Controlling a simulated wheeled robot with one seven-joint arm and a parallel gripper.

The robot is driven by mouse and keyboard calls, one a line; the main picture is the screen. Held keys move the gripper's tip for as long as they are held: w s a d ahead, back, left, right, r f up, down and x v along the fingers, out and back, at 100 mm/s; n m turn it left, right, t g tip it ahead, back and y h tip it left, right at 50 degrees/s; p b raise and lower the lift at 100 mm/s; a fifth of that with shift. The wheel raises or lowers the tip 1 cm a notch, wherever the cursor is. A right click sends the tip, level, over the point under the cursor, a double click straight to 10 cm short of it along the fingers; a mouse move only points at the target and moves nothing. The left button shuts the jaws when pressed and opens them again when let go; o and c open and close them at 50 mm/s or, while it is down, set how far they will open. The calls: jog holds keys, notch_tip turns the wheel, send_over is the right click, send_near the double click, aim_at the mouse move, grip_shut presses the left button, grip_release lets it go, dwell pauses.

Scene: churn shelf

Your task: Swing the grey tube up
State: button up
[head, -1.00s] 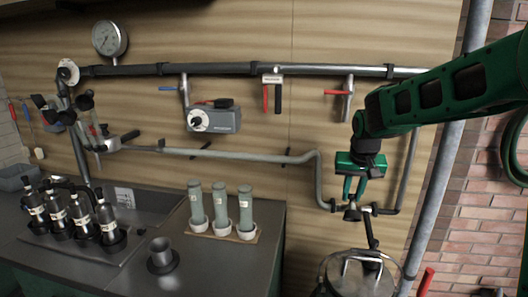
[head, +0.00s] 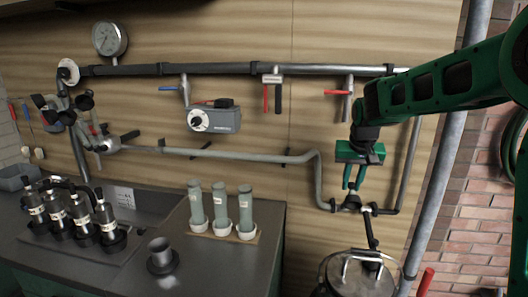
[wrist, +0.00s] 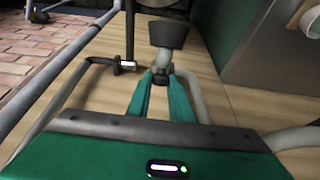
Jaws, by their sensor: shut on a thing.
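The grey tube (head: 235,155) runs along the wooden wall in the head view and bends down at its right end to a dark fitting (head: 350,202). My green gripper (head: 352,187) points down at that fitting, its fingers close together. In the wrist view, the fingertips (wrist: 161,76) are at the tube's curved end (wrist: 187,80), just below a dark cap (wrist: 168,35). The fingers are shut on the tube's end piece; the exact contact is partly hidden by them.
A lidded metal can (head: 357,275) stands below, with a dark hose (head: 371,232) rising to the fitting. A thin pipe (head: 408,165) drops close on the right. Grey cylinders (head: 220,203) stand on the counter (head: 245,262) to the left. A dark pipe (head: 230,69) crosses above.

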jog(key=shift+w+r, duration=0.3)
jog(key=shift+w, duration=0.3)
jog(key=shift+w+r, duration=0.25)
jog(key=shift+w, duration=0.3)
jog(key=shift+w+d+r, duration=0.15)
jog(key=shift+w, duration=0.3)
jog(key=shift+w+d+r, duration=0.1)
jog(key=shift+w+r, duration=0.05)
jog(key=shift+w, duration=0.3)
jog(key=o, duration=0.4)
jog(key=shift+w, duration=0.2)
jog(key=o, duration=0.5)
jog(key=shift+c, duration=0.2)
jog(key=shift+d, duration=0.1)
jog(key=shift+s+r, duration=0.1)
jog(key=v, duration=0.7)
